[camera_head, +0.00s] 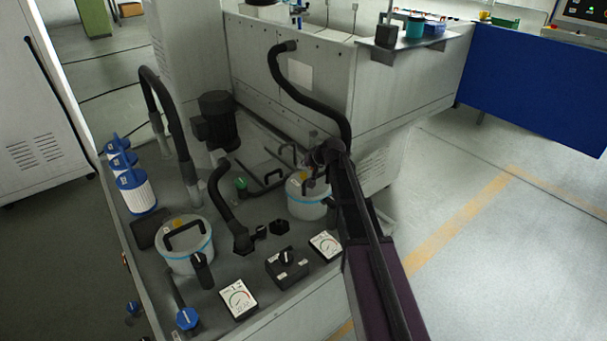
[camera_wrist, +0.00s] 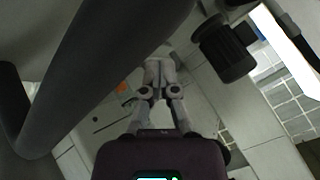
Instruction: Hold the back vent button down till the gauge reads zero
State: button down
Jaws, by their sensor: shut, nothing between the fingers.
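The back filter pot (camera_head: 306,207), white with a pale blue band, stands on the grey deck, partly behind my arm. My gripper (camera_head: 318,170) is over its right side, largely hidden by my arm. In the wrist view my gripper (camera_wrist: 158,72) is shut and empty, with its fingertips close to a pale surface. I cannot make out the back vent button, or whether my fingers touch it. A white dial gauge (camera_head: 325,245) stands in front of the back pot. A second gauge (camera_head: 238,298) stands in front of the front pot (camera_head: 187,262). Both needle readings are too small to tell.
Black hoses (camera_head: 300,92) arch around the pots. A switch box (camera_head: 287,267) sits between the gauges. Blue-capped filter cartridges (camera_head: 137,192) line the left edge, and a dark motor (camera_head: 217,122) stands behind. The floor on the right is clear.

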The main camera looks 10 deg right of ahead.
aim_at(303, 173)
jog(key=shift+r, duration=0.1)
notch_tip(303, 173, up, 5)
jog(key=p, duration=0.5)
jog(key=shift+s, duration=0.15)
dwell(0.5)
jog(key=s+d+r+g+h+p, duration=0.1)
jog(key=s+g+p, duration=0.1)
jog(key=s, duration=0.9)
jog(key=s+d+r+n+g+h+p, duration=0.1)
jog(key=s+p, duration=0.4)
jog(key=s, duration=0.6)
jog(key=s+d+r+n+g+h+p, duration=0.1)
jog(key=s+d+r+g+h+p, duration=0.1)
jog(key=s, duration=0.9)
jog(key=r+g+h+p, duration=0.1)
jog(key=g+p, duration=0.1)
jog(key=shift+g, duration=0.3)
jog(key=shift+r, duration=0.1)
